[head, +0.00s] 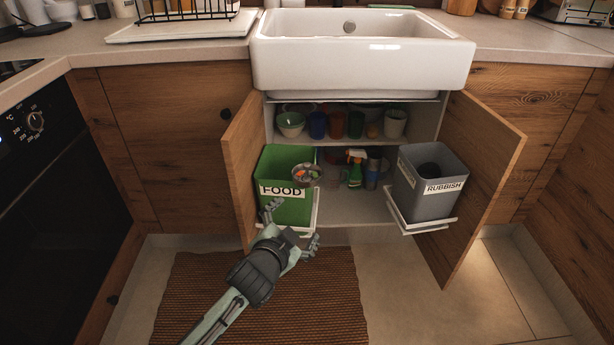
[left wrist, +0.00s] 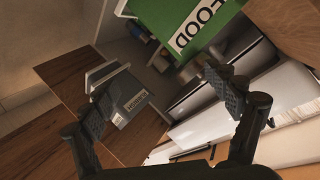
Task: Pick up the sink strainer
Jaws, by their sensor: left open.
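The sink strainer (head: 307,174) looks like a small round metal bowl with orange and other coloured bits in it. In the head view it shows at the right front rim of the green FOOD bin (head: 272,215); I cannot tell how it is supported. My left gripper (head: 292,226) is open and empty, in front of and below the strainer, near the bin's lower front. My right gripper is not in view.
The grey RUBBISH bin (head: 428,180) stands on the right pull-out. Open cabinet doors flank both sides, the left door (head: 243,165) close to the gripper. Cups and bowls fill the shelf (head: 345,138); a green spray bottle (head: 355,170) stands behind. The white sink (head: 360,60) overhangs above.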

